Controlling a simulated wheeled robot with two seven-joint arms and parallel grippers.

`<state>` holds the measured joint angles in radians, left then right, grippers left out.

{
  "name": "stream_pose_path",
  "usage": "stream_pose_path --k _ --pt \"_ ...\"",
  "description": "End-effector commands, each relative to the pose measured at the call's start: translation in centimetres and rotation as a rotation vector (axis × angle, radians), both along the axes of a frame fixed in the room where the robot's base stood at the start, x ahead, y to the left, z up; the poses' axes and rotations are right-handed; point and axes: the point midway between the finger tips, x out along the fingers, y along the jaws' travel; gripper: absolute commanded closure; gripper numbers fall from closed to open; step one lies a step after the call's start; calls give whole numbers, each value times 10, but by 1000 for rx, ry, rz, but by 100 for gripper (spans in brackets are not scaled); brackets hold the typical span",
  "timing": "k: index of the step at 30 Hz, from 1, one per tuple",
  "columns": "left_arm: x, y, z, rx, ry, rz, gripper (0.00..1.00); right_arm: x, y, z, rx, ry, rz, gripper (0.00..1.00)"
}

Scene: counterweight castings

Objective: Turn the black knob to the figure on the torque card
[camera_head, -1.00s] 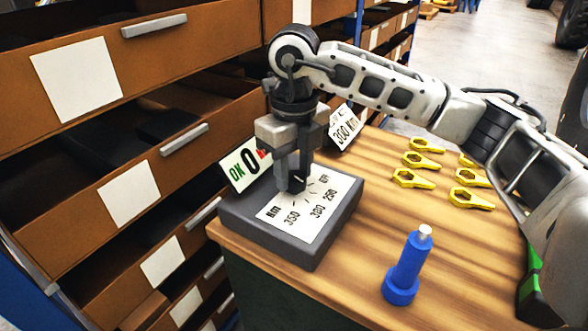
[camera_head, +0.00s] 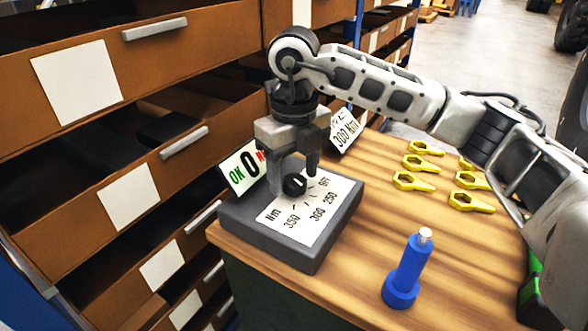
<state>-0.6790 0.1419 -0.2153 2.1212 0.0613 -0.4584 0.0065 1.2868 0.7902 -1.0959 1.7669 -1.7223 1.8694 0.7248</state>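The black knob (camera_head: 294,185) sits on the white dial plate of a dark grey box (camera_head: 328,235). The dial is printed OFF, 250, 300, 350 and Nm. A small white mark shows on the knob, but I cannot tell exactly which figure it points to. The torque card (camera_head: 346,131) stands behind the box and reads 300 Nm; its top line is partly hidden by my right arm. My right gripper (camera_head: 294,178) points down over the knob, fingers spread, one on each side with visible space. My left gripper is out of view.
A sign with green and red lettering and a 0 (camera_head: 243,167) stands at the box's back left. A blue tool (camera_head: 407,270) stands upright on the wooden table (camera_head: 350,270). Several yellow wrenches (camera_head: 413,181) lie at the right. Brown drawers (camera_head: 130,195) rise on the left.

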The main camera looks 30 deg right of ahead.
Motion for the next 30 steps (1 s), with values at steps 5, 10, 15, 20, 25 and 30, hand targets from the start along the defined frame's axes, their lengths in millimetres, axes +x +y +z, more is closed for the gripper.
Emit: stream_pose_path --k 5,10,15,20,25,30 --pt "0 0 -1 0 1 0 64 0 0 5 1 -1 1 41" --pt "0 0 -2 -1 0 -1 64 0 1 32 2 -4 2 41" --pt "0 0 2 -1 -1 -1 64 0 0 76 1 -5 1 41" --pt "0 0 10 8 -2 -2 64 0 -1 116 -1 -6 -2 41" --pt "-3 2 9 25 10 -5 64 0 0 144 0 -3 -1 41" --pt "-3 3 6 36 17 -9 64 0 0 157 0 0 0 41"
